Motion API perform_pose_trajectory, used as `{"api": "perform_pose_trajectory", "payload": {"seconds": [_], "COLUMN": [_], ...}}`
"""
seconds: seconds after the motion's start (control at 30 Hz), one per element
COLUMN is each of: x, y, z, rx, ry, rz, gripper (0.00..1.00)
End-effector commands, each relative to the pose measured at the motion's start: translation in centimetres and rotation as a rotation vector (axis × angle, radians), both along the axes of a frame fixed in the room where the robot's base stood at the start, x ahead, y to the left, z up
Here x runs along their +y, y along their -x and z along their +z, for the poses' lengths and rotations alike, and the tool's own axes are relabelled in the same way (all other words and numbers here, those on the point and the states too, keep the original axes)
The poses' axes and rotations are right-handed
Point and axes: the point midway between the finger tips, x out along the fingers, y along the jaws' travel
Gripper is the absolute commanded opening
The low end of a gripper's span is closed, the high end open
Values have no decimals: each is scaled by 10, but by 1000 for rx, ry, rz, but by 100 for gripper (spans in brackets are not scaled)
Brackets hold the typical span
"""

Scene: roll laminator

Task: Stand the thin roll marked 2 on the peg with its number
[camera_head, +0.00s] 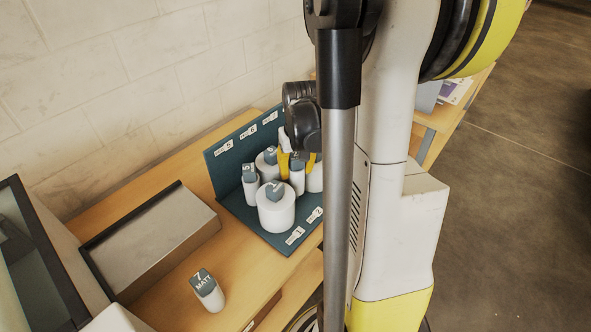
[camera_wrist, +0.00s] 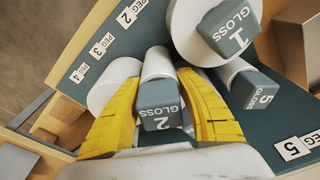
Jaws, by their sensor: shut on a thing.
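The thin white roll marked 2 (camera_wrist: 158,103), with a grey cap reading GLOSS, is between the yellow fingers of my gripper (camera_wrist: 160,112), which is shut on it. In the head view, my gripper (camera_head: 297,163) is over the dark teal rack (camera_head: 232,140), partly hidden by my arm. The roll's lower end is hidden among its neighbours; I cannot tell whether it sits on a peg. The PEG 2 label (camera_wrist: 127,14) is on the rack's edge at upper left in the wrist view.
A thick roll marked 1 (camera_wrist: 205,50) and a thin roll marked 5 (camera_wrist: 245,82) stand close by. Another white roll (camera_wrist: 112,85) is beside the left finger. A thin roll marked 7 (camera_head: 208,293) stands on the wooden table, near a grey box (camera_head: 150,245).

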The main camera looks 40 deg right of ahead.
Motion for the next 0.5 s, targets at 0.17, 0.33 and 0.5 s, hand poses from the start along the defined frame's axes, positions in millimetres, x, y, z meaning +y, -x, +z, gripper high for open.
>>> {"api": "perform_pose_trajectory", "payload": {"seconds": [0.17,0.33,0.5], "x": [0,0,0], "y": [0,0,0], "z": [0,-5,-11], "rx": [0,0,0], "ry": [0,0,0], "rz": [0,0,0], "gripper": [6,6,6]}}
